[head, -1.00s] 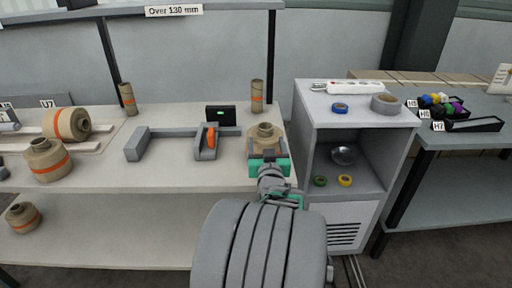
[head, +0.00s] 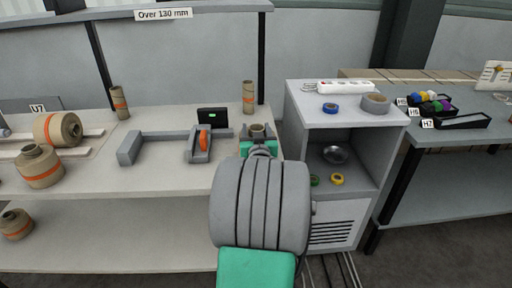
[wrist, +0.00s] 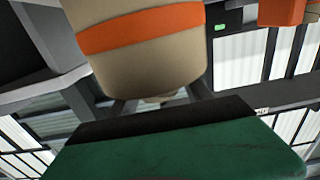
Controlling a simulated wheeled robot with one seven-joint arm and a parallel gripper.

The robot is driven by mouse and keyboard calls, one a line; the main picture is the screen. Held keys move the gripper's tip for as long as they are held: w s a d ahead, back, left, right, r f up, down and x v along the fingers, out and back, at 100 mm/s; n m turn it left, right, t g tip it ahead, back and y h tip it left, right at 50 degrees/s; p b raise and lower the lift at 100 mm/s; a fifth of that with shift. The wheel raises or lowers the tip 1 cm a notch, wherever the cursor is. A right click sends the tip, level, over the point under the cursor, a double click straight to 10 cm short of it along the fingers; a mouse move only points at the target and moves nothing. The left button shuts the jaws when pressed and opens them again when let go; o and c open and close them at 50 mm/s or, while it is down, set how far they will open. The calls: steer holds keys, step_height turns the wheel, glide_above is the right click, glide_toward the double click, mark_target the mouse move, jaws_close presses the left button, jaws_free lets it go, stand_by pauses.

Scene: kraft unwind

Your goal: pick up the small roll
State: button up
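The small roll (head: 257,131), tan with an orange band and a narrow core, stands at the front right of the table. My arm covers its lower part in the head view. It fills the top of the wrist view (wrist: 145,45), which looks upside down, with the core pointing down. I see no clear contact with the roll.
A grey cradle with an orange part (head: 203,141) and a small display (head: 213,117) stand left of the roll. A cardboard tube (head: 248,97) stands behind it. A grey cabinet (head: 291,110) is close on the right. Larger rolls (head: 40,167) are far left.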

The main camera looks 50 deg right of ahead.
jaws_close()
stand_by(0.4)
steer(key=shift+r, duration=0.15)
